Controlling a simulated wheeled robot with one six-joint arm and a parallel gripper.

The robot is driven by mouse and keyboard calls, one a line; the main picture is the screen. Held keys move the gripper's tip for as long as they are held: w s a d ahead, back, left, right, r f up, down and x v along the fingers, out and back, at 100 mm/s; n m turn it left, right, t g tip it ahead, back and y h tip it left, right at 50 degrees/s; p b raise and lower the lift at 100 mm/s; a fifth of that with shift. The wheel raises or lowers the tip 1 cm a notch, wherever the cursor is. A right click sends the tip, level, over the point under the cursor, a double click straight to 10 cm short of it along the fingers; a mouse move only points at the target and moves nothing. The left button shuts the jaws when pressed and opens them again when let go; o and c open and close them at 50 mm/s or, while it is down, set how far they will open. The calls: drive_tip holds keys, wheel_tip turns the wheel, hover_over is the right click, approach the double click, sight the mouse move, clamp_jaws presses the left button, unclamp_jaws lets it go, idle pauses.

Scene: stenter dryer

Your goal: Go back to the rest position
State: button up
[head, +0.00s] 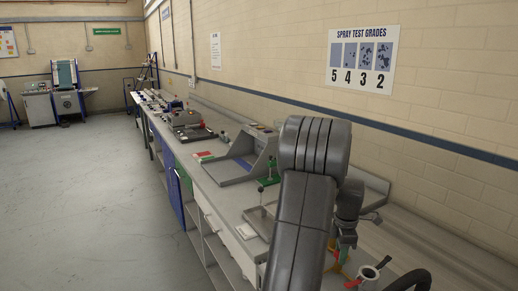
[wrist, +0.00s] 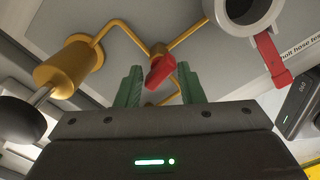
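My gripper (wrist: 160,88) shows at the bottom of the wrist view, with two green fingers standing apart. A small red handle (wrist: 161,70) on a brass pipe fitting appears between and beyond the fingertips; I see no clear contact with it. In the head view my arm covers much of the gripper, low at the right above the bench. No marker of a rest position is visible.
In the wrist view, a brass cylinder (wrist: 68,66) with a black knob (wrist: 25,119) lies left, and a grey ring (wrist: 245,12) with a red lever (wrist: 272,58) right. A long bench (head: 205,182) runs along the wall (head: 290,45). The floor (head: 85,190) at left is clear.

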drive_tip(key=shift+n, duration=0.8)
